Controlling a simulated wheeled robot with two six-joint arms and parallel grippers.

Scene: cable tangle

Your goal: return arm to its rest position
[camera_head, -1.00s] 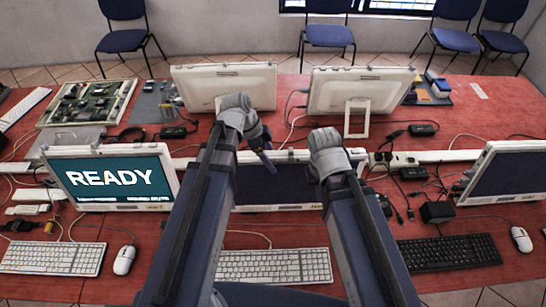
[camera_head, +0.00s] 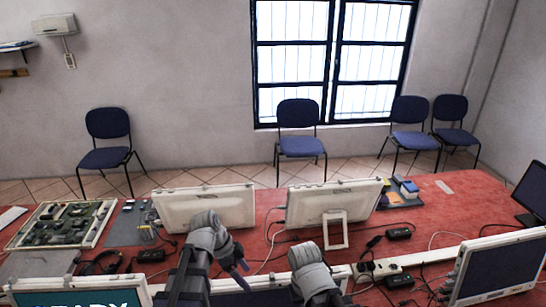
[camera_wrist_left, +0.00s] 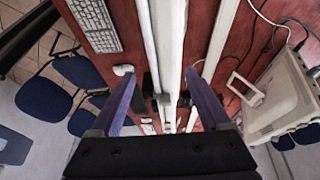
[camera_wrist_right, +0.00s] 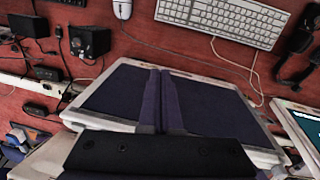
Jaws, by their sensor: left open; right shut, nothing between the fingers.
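My left gripper (camera_head: 240,266) is open and empty, held above the red table near the back of the left white monitor. In the left wrist view its two blue fingers (camera_wrist_left: 162,98) stand wide apart with nothing between them. My right arm's wrist (camera_head: 314,275) is above the table in front of the right white monitor; its fingers are hidden in the head view. In the right wrist view the right fingers (camera_wrist_right: 161,98) are shut together and empty, over a dark-screened monitor (camera_wrist_right: 205,105).
Two white monitors (camera_head: 335,202) stand with their backs or stands showing. A circuit board tray (camera_head: 62,225) lies at left, a READY screen (camera_head: 95,300) at the bottom left. Cables and adapters (camera_head: 398,233) lie at right. Blue chairs (camera_head: 298,115) stand beyond the table.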

